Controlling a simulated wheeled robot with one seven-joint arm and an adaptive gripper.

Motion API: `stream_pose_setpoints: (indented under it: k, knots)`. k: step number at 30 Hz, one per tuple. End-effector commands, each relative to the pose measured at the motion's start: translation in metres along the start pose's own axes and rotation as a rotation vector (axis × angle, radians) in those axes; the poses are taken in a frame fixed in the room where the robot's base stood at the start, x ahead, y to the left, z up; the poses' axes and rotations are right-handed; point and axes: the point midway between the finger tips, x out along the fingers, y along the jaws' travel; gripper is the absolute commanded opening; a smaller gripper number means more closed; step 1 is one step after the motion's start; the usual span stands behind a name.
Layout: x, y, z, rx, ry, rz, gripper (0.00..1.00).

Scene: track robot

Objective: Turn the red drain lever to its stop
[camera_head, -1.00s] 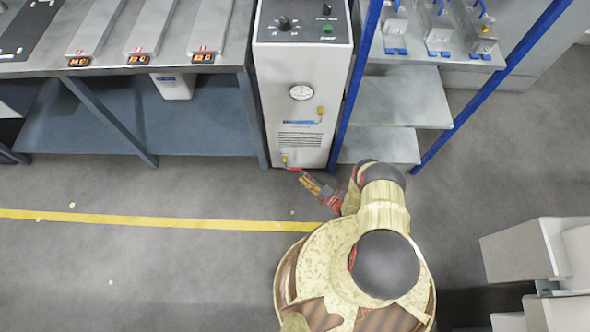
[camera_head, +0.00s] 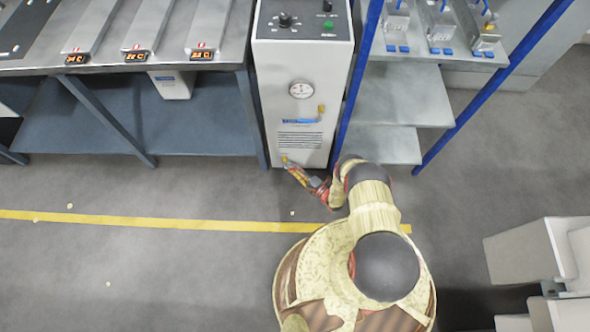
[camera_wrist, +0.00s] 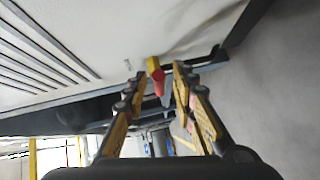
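The red drain lever (camera_wrist: 159,86) shows in the wrist view on a yellow valve fitting (camera_wrist: 153,64) low on the white cabinet. In that view, it appears between my two fingertips, with a gap on each side. My gripper (camera_wrist: 159,80) is open, and no contact with the lever is visible. In the head view, my gripper (camera_head: 292,170) reaches the cabinet's lower front edge, just below the yellow fitting (camera_head: 285,159). There the gripper hides most or all of the lever.
A grey workbench (camera_head: 225,50) stands to the left. A blue-framed shelf (camera_head: 400,95) stands close on the right. Open floor with a yellow line (camera_head: 150,221) lies in front.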

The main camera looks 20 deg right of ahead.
Motion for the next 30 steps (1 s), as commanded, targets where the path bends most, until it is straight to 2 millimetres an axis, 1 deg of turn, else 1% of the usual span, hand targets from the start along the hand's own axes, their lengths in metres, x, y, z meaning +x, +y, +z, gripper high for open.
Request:
stream_pose_setpoints:
  k: [2, 13, 30]
  knots:
    - [-0.0001, 0.0, 0.0, 0.0, 0.0, 0.0, 0.21]
    - [-0.0002, -0.0002, -0.0001, 0.0, 0.0, 0.0, 0.0]
    - [-0.0005, -0.0005, -0.0003, 0.001, 0.0, -0.001, 0.0]
